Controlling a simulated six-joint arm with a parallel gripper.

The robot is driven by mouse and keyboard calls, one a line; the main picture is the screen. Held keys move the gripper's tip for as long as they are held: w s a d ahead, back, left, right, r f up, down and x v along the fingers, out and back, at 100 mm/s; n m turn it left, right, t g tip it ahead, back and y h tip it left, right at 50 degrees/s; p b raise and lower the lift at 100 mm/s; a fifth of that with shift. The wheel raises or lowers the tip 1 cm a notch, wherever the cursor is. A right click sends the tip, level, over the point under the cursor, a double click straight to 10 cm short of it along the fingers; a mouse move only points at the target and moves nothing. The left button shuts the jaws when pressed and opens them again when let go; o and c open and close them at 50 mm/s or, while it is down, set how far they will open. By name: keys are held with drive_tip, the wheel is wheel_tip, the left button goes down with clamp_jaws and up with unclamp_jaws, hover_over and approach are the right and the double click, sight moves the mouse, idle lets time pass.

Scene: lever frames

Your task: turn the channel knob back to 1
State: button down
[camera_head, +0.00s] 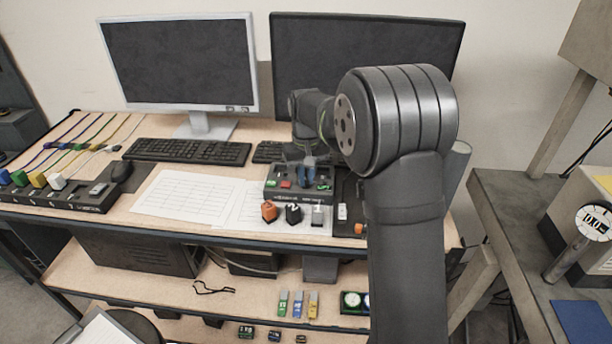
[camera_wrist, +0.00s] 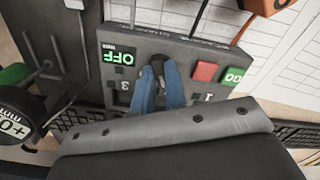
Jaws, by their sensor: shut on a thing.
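The dark control box (camera_head: 272,193) stands on the desk in front of the right monitor. It also fills the middle of the wrist view (camera_wrist: 190,52). My gripper (camera_wrist: 160,80) has its blue fingers down on the box's face between a "3" mark (camera_wrist: 123,98) and a "1" mark (camera_wrist: 208,97), both seen upside down. The fingers are shut on the channel knob, which they mostly hide; I cannot tell which number it points to. In the head view my gripper (camera_head: 307,173) is over the box.
A green OFF display (camera_wrist: 117,57), a red button (camera_wrist: 204,72) and a green button (camera_wrist: 233,76) lie close around the fingers. Levers with an orange (camera_head: 268,211), a black (camera_head: 293,213) and a grey knob (camera_head: 318,215) stick out in front. Papers (camera_head: 185,193) lie to the left.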

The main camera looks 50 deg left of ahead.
drive_tip(key=shift+r+n, duration=0.1)
drive_tip(key=shift+n, duration=1.7)
drive_tip(key=c, duration=1.5)
unclamp_jaws()
drive_tip(key=shift+o, duration=0.2)
wheel_tip(320, 180, up, 17)
drive_tip(key=shift+r, duration=0.2)
drive_tip(key=shift+f, duration=0.1)
wheel_tip(320, 180, down, 17)
drive_tip(key=shift+f, duration=0.2)
